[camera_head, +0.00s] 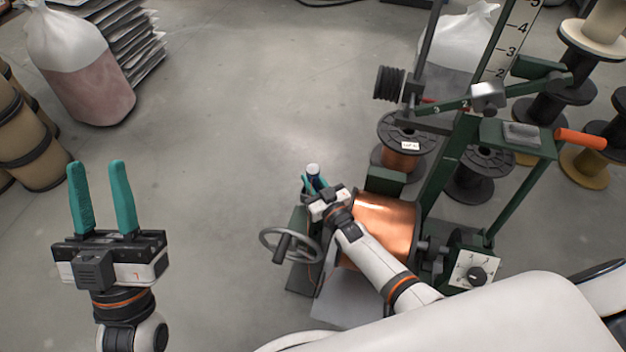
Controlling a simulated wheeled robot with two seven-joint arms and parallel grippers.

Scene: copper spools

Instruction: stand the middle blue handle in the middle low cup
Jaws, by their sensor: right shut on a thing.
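My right gripper (312,183) reaches in beside the copper-wound machine, its teal fingers shut on a small dark blue piece with a white top, which looks like the blue handle (314,171). The handle's lower part is hidden by the fingers and gripper body. My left gripper (95,166) is at the left of the view, open and empty, with its two teal fingers apart above bare floor. I cannot make out the low cups or any other blue handle; my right gripper and arm cover part of that area.
A winding machine with a large copper spool (388,222) stands under my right forearm. A handwheel (290,245) is left of it, close to the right gripper. Dark-flanged spools (478,178) stand behind. A sack (80,75) stands back left. The middle floor is clear.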

